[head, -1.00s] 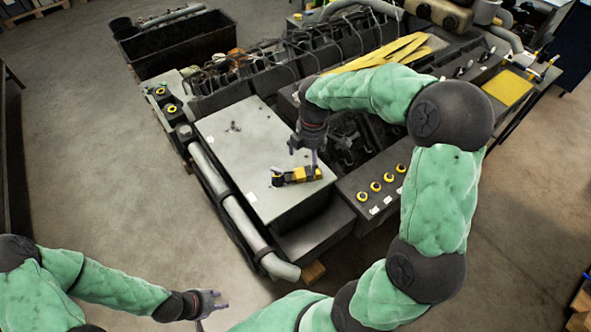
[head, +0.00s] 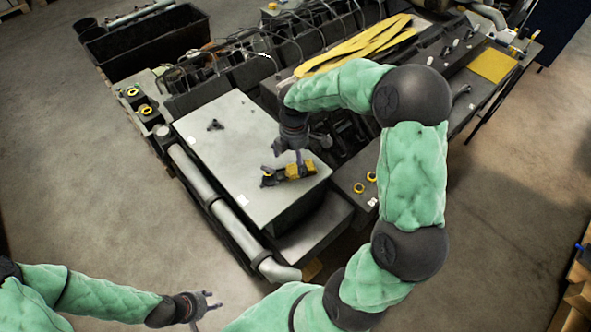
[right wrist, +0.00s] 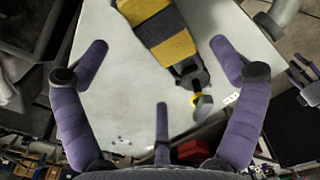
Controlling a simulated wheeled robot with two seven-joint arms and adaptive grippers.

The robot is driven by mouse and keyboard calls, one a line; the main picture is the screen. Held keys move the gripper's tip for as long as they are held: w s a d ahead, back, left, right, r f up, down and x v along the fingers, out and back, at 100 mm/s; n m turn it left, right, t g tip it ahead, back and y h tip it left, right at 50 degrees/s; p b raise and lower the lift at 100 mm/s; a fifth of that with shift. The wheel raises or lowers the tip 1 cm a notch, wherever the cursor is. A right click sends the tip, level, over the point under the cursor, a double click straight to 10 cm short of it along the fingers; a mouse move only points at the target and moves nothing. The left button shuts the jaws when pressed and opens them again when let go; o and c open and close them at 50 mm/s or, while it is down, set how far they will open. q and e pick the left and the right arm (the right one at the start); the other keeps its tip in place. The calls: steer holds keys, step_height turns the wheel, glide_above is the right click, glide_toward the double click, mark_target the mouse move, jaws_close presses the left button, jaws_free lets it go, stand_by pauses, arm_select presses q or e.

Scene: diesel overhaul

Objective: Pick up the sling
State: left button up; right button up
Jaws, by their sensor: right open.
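A yellow-and-black banded bundle, which looks like the sling (head: 299,170), lies on the flat grey top of a large box (head: 225,165). In the right wrist view the sling (right wrist: 165,30) has a dark end piece with a small yellow ring. My right gripper (head: 290,160) is over the sling with its fingers pointing down. In the right wrist view its fingers (right wrist: 160,45) are spread wide to either side of the sling, with nothing held. My left gripper (head: 211,300) is open and empty, low at the left, away from the box.
Long flat yellow straps (head: 355,46) lie across the engine behind my right arm. A small dark part (head: 215,125) sits on the grey top. A grey pipe (head: 225,213) runs along the box's front-left side. Yellow rings (head: 359,187) stand to the right.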

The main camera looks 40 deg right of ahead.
mark_target(295, 165)
step_height(295, 165, down, 4)
steer(key=shift+s+d+f+p, duration=0.1)
steer(key=shift+s+p, duration=0.05)
steer(key=shift+p, duration=0.3)
steer(key=shift+f, duration=0.45)
steer(key=c, duration=1.5)
steer(key=shift+r, duration=0.15)
steer(key=shift+c, duration=0.2)
steer(key=shift+r, duration=0.6)
steer(key=s+a+r+b, duration=0.1)
steer(key=s+a+r, duration=0.6)
steer(key=s+r, duration=0.4)
steer(key=shift+s+a+r, duration=0.2)
steer(key=shift+s+r, duration=0.2)
steer(key=shift+r, duration=0.95)
